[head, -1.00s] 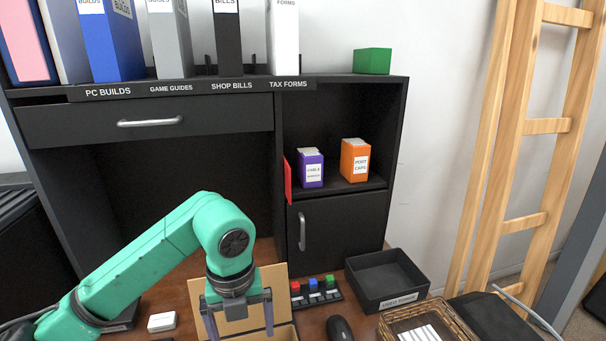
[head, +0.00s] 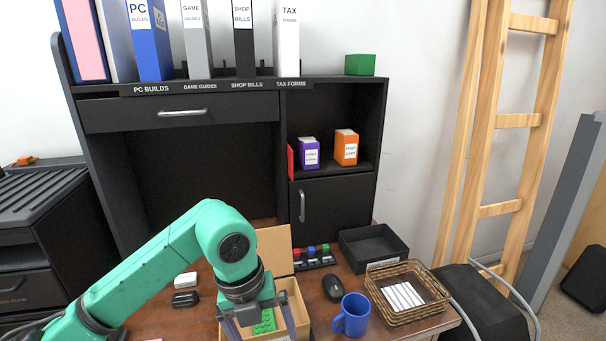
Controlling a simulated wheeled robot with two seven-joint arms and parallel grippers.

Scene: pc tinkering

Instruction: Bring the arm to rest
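My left arm is green and comes in from the lower left. My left gripper (head: 262,322) points down over an open cardboard box (head: 293,312) on the desk. Its two grey fingers are spread apart, with no object visible between their tips. A green piece (head: 264,321) lies inside the box, seen between the fingers and below them. The lower ends of the fingers are near the bottom edge of the picture. My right gripper is not in view.
On the brown desk (head: 196,319) are a blue mug (head: 352,315), a black mouse (head: 332,288), a wicker basket (head: 408,288) and a black tray (head: 371,247). A shelf unit (head: 232,87) stands behind.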

